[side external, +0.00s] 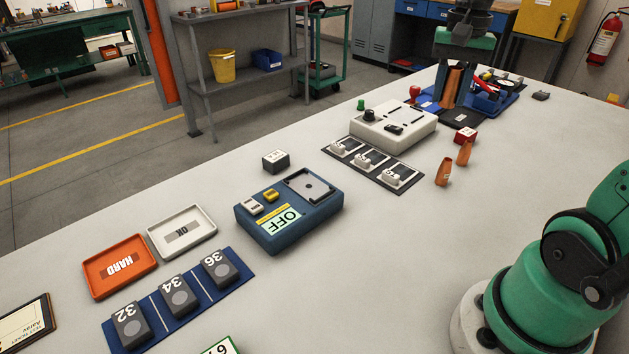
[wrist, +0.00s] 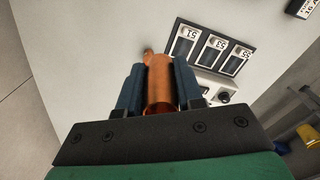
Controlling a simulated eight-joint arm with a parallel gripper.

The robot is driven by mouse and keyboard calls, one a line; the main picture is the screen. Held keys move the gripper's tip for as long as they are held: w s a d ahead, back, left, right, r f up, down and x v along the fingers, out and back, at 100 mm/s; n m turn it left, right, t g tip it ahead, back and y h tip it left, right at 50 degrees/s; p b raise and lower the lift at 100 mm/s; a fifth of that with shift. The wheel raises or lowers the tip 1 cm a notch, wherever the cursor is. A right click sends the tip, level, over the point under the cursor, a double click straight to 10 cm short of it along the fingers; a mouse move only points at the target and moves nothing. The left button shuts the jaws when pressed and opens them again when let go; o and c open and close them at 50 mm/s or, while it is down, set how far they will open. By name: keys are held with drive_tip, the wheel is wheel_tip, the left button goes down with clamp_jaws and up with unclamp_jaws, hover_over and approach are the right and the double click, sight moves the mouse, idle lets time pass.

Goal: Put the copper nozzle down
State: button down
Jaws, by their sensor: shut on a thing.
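My gripper (side external: 453,100) is at the back of the bench in the side view, pointing down, with a green body and dark blue fingers. It is shut on a copper nozzle (side external: 453,82). In the wrist view the copper nozzle (wrist: 160,82) lies between the two blue fingers of my gripper (wrist: 160,75). Its open rim faces the camera. A small copper-coloured piece shows past its far end; I cannot tell whether it is the nozzle's tip or another piece. Two other copper pieces (side external: 443,172) stand on the bench. I cannot tell the held nozzle's exact height above the bench.
A dark rack (side external: 372,163) with three numbered places lies left of the standing copper pieces; it shows in the wrist view (wrist: 210,48). A light box with a knob (side external: 394,127) and a red block (side external: 466,135) are near. A blue tray (side external: 490,103) lies behind.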

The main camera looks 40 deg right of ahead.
sight(421, 201)
drive_tip(key=shift+s+d+f, duration=0.15)
drive_tip(key=shift+d+f, duration=0.05)
drive_tip(key=shift+f, duration=0.2)
wheel_tip(421, 201, down, 19)
drive_tip(key=shift+f, duration=0.1)
idle(0.4)
drive_tip(key=shift+f, duration=0.1)
drive_tip(key=c, duration=0.6)
unclamp_jaws()
drive_tip(key=shift+o, duration=0.2)
